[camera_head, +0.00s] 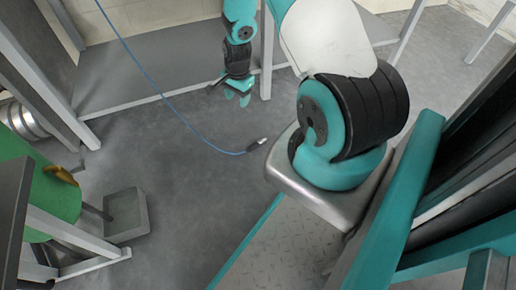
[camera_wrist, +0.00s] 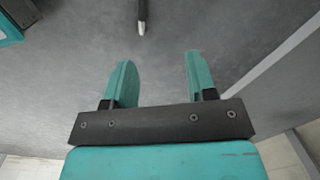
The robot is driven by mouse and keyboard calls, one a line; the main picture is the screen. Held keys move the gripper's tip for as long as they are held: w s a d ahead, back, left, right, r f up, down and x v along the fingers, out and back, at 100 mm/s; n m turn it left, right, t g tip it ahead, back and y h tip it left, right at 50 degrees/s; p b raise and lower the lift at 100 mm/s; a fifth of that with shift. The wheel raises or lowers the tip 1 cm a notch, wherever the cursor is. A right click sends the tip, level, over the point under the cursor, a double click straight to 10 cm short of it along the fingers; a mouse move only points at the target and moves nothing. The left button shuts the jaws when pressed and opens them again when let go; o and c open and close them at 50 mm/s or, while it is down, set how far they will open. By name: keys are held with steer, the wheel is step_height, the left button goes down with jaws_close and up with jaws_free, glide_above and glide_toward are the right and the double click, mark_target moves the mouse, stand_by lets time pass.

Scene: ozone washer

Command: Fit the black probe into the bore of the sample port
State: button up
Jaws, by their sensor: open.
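The probe (camera_head: 257,144) is a small dark piece with a silvery end, fixed to a thin blue cable (camera_head: 160,92). I cannot tell whether it lies on the floor or hangs above it. In the wrist view the probe (camera_wrist: 142,17) shows at the top edge, pale tip towards my gripper, its other end cut off by the frame. My gripper (camera_head: 237,98) is open and empty, apart from the probe. Its two teal fingers (camera_wrist: 158,62) show with bare floor between them. I cannot make out the sample port or its bore for certain.
A green tank (camera_head: 55,205) with a brass-coloured fitting (camera_head: 62,174) stands at the left on a grey frame. A grey open box (camera_head: 126,214) sits beside it. A silver cylinder (camera_head: 24,120) is behind. A grey shelf (camera_head: 165,50) spans the back. The middle floor is clear.

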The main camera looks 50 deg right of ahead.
steer(key=s+d+f+m+b, duration=0.1)
steer(key=s+d+f+m, duration=0.3)
steer(key=f, duration=0.5)
steer(key=b, duration=0.7)
glide_above(257, 143)
steer(key=shift+g+h, duration=0.3)
steer(key=f, duration=1.2)
steer(key=shift+s+d, duration=0.1)
steer(key=shift+s, duration=0.1)
steer(key=f+b, duration=0.3)
steer(key=f, duration=0.1)
steer(key=f+b, duration=0.1)
steer(key=b, duration=0.1)
steer(key=shift+w+a+f+b, duration=0.2)
steer(key=shift+a+f+b, duration=0.05)
steer(key=shift+f+b, duration=0.15)
steer(key=shift+r, duration=0.1)
jaws_close()
